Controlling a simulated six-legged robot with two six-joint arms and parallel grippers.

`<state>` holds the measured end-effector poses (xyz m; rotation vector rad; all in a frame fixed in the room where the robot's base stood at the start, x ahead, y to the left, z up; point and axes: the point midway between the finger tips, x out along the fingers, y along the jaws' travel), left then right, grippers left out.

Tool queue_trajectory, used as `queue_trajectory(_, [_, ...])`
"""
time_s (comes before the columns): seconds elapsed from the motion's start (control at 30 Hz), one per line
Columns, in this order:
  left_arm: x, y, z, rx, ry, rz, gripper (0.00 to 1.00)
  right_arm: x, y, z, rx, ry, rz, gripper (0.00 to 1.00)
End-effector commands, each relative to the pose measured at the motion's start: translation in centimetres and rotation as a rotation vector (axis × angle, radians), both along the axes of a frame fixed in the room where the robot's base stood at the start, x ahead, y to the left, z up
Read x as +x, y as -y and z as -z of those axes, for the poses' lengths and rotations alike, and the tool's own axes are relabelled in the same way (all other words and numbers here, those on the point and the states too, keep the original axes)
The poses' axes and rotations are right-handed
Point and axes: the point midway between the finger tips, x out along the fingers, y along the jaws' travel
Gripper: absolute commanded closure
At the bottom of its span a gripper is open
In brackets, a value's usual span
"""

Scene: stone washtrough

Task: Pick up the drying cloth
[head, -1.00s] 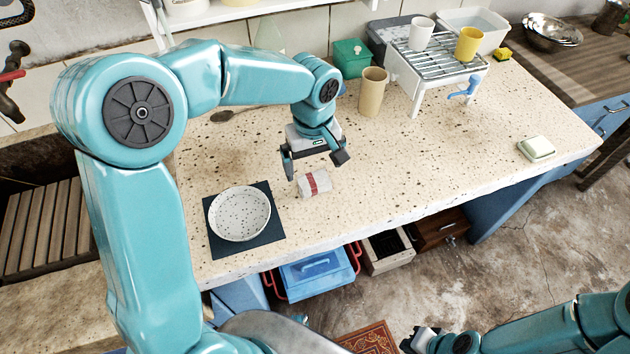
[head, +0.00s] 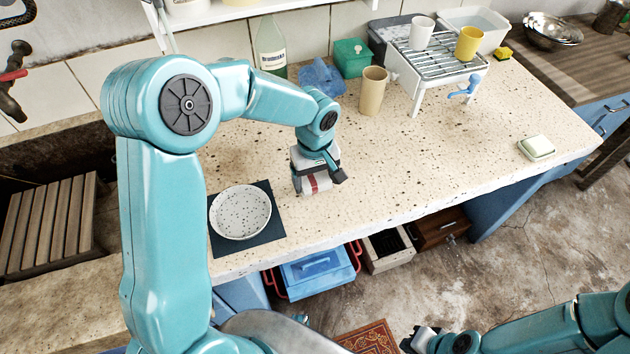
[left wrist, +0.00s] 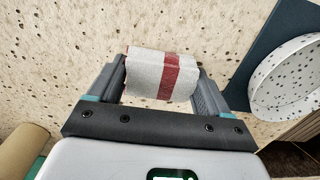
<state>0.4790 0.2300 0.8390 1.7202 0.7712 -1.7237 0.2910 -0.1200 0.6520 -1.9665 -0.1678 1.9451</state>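The drying cloth (head: 313,187) is a white roll with a red band, lying on the speckled stone top to the right of the bowl. It also shows in the left wrist view (left wrist: 150,75), between the fingers. My left gripper (head: 318,178) is down over the cloth, a finger on either side of it. In the left wrist view the left gripper (left wrist: 160,92) looks open, with the fingers close to the roll's ends; whether either finger touches is unclear. My right gripper (head: 418,341) is at the bottom of the head view, away from the counter; its fingers are unclear.
A speckled bowl (head: 240,212) stands on a dark mat (head: 275,230) left of the cloth. A tan cup (head: 373,92), green box (head: 351,58), blue cloth (head: 322,77) and bottle (head: 270,47) stand behind. The counter right of the cloth is clear up to a soap dish (head: 536,147).

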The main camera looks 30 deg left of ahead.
Motion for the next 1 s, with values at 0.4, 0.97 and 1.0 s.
queue_trajectory(0.4, [0.1,0.0,-0.6,0.001,0.002,0.000,0.52,0.0,0.0,0.0,0.000,0.000,0.000,1.00])
queue_trajectory(0.97, [0.1,0.0,-14.8,0.000,0.007,0.000,0.52,0.0,0.0,-0.8,0.000,0.000,0.000,1.00])
queue_trajectory(1.0, [0.1,0.0,-15.8,0.000,0.006,0.000,0.52,0.0,0.0,-1.0,0.000,0.000,0.000,1.00])
